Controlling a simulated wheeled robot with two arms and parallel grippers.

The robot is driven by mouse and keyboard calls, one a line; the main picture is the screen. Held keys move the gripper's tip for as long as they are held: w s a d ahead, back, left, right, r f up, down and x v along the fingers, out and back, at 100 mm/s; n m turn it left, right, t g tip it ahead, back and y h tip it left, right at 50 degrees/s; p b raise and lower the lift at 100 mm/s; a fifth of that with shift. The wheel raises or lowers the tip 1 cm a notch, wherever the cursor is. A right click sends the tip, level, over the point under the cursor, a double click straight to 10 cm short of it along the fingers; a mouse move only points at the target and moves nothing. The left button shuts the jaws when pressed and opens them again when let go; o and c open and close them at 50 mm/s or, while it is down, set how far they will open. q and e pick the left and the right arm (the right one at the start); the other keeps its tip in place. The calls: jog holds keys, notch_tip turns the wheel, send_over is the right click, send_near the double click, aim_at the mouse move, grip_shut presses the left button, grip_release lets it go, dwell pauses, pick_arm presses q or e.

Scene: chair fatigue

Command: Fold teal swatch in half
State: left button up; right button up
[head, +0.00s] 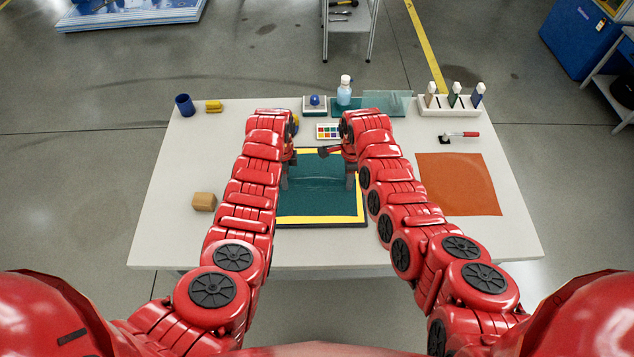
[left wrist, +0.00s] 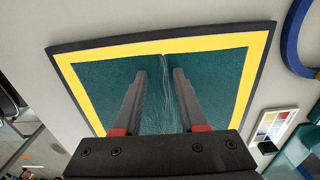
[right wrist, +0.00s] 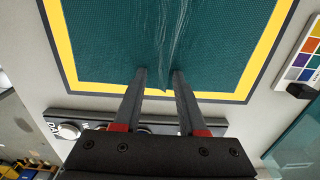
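The teal swatch (head: 318,192) lies on a dark board with a yellow border (head: 325,222) in the middle of the table. Pale crease-like lines run across the swatch in both wrist views. My left gripper (head: 284,182) is over the swatch's left side. In the left wrist view its fingers (left wrist: 160,72) are apart, one on each side of the pale lines. My right gripper (head: 350,182) is at the swatch's right edge. In the right wrist view its fingers (right wrist: 160,71) are also apart, astride the lines. Fingertip contact with the cloth is unclear.
A colour card (head: 327,131) and a small dark item (head: 328,151) lie beyond the board. An orange swatch (head: 458,183) lies to the right and a wooden block (head: 204,201) to the left. A bottle (head: 344,92) and a bottle rack (head: 450,106) stand at the back.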

pick_arm(q)
grip_shut()
pick_arm(e)
grip_shut()
pick_arm(q)
jog(key=shift+r, duration=0.1)
pick_arm(e)
jog(key=shift+r, duration=0.1)
